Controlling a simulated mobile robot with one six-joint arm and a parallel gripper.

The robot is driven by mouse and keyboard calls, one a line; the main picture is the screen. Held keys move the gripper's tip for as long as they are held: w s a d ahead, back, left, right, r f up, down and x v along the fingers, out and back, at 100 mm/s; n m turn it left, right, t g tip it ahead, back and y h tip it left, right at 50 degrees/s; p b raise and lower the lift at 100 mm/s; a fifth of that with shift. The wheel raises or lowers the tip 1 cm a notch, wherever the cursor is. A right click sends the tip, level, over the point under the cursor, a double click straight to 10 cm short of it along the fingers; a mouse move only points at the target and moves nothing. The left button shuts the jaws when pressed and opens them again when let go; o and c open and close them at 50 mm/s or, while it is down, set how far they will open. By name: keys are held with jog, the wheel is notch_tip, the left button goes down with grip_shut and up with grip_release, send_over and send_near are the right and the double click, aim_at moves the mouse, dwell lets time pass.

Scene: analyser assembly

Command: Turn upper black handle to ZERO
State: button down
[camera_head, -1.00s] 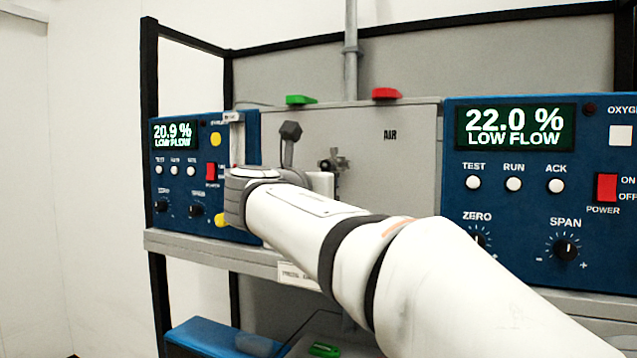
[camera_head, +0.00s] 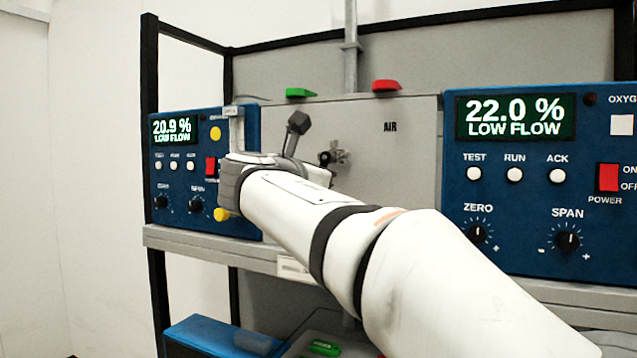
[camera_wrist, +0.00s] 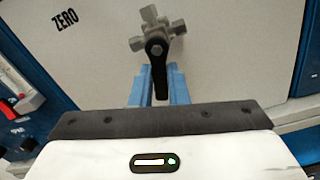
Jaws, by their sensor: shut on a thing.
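In the wrist view, the black handle (camera_wrist: 162,84) hangs from a grey metal valve (camera_wrist: 153,32) on a light panel. It points down the picture, toward my gripper. My gripper's (camera_wrist: 161,80) two blue fingers are shut on it, one on each side. A "ZERO" label (camera_wrist: 66,19) is on the panel at the upper left, tilted in this view. In the head view, a small metal valve (camera_head: 338,154) shows just beyond my wrist. My fingers and the handle's grip are hidden there behind my arm.
The panel (camera_head: 400,175) carries an "AIR" label (camera_head: 391,127) right of the valve. Blue analysers stand at left (camera_head: 180,222) and right (camera_head: 520,235). A green handle (camera_head: 299,92) and a red handle (camera_head: 386,85) are at the panel's top. A shelf edge (camera_head: 210,246) runs below.

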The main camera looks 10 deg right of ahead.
jog(key=shift+w+a+r+m+b, duration=0.35)
jog(key=shift+m+b, duration=0.75)
jog(key=shift+m, duration=1.4)
jog(key=shift+w+a+r+m+b, duration=0.1)
jog(key=shift+a+r+m+b, duration=0.3)
jog(key=shift+m+b, duration=1.4)
jog(key=shift+w+a+r+m+b, duration=0.2)
jog(key=shift+r+m+b, duration=0.25)
jog(key=shift+m, duration=2.75)
jog(key=shift+r, duration=0.1)
jog(key=shift+d, duration=0.1)
jog(key=c, duration=1.4)
grip_release()
jog(key=shift+s+r, duration=0.1)
jog(key=b+v, duration=0.1)
jog(key=v, duration=0.7)
jog(key=shift+b, duration=0.3)
